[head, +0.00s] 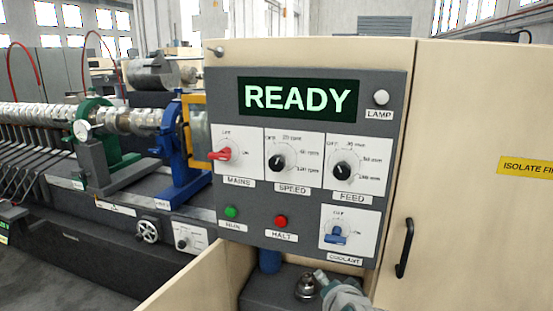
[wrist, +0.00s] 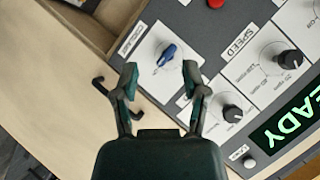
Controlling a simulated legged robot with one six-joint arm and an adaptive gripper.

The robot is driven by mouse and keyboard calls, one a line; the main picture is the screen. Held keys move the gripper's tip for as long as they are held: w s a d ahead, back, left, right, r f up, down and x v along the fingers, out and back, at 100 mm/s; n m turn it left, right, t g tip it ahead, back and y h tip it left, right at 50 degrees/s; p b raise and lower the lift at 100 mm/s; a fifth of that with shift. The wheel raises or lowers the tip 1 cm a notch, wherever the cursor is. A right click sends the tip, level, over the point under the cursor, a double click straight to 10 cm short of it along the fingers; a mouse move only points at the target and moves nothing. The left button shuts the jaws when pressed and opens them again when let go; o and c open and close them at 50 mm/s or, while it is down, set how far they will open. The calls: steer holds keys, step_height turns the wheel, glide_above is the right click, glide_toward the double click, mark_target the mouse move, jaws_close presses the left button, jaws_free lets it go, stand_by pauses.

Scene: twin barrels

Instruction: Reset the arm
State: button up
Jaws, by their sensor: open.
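My gripper (wrist: 160,75) is open and empty in the wrist view, its two fingers apart in front of the control panel. The blue coolant knob (wrist: 166,54) shows just beyond the gap between the fingertips, and no contact is visible. In the head view the coolant knob (head: 337,236) is at the panel's lower right.
The grey panel (head: 228,100) has a READY display (head: 298,98), a red mains switch (head: 220,154), speed (head: 278,162) and feed (head: 342,170) knobs, and green (head: 231,212) and red (head: 281,220) buttons. A black door handle (head: 404,248) sticks out at right. Machinery stands at left.

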steer(key=s+d+n+g, duration=0.2)
steer(key=s+n, duration=0.3)
steer(key=s, duration=0.4)
steer(key=s+d+n+g+h, duration=0.1)
steer(key=s+d+n+g, duration=0.2)
steer(key=s, duration=0.6)
steer(key=shift+s+r+n+g, duration=0.2)
steer(key=shift+s+n+g, duration=0.05)
steer(key=shift+n+g, duration=0.7)
